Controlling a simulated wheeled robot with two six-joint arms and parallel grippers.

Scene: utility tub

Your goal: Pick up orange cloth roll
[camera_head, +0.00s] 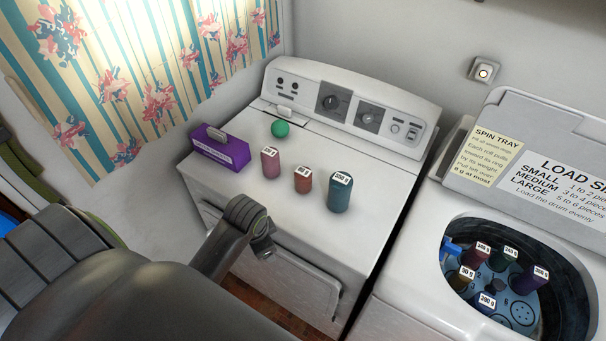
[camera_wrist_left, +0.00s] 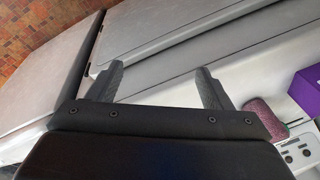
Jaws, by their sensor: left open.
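A reddish-orange cloth roll (camera_head: 303,183) stands upright on the white dryer top (camera_head: 245,200), with a white label on its end. It is between a pink roll (camera_head: 270,164) and a larger teal roll (camera_head: 340,196). My left gripper (camera_head: 262,236) is by the dryer's front edge, nearer the camera than the rolls and apart from them. In the left wrist view its two fingers (camera_wrist_left: 160,84) are spread with nothing between them. The pink roll (camera_wrist_left: 258,118) shows there beside the right finger; the orange roll does not show. My right gripper is not in view.
A purple box (camera_head: 220,150) and a green ball (camera_head: 280,128) are on the dryer, in front of its raised control panel (camera_head: 350,105). The washer's open tub (camera_head: 570,270) at right holds several labelled rolls. Bare dryer top lies in front of the rolls.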

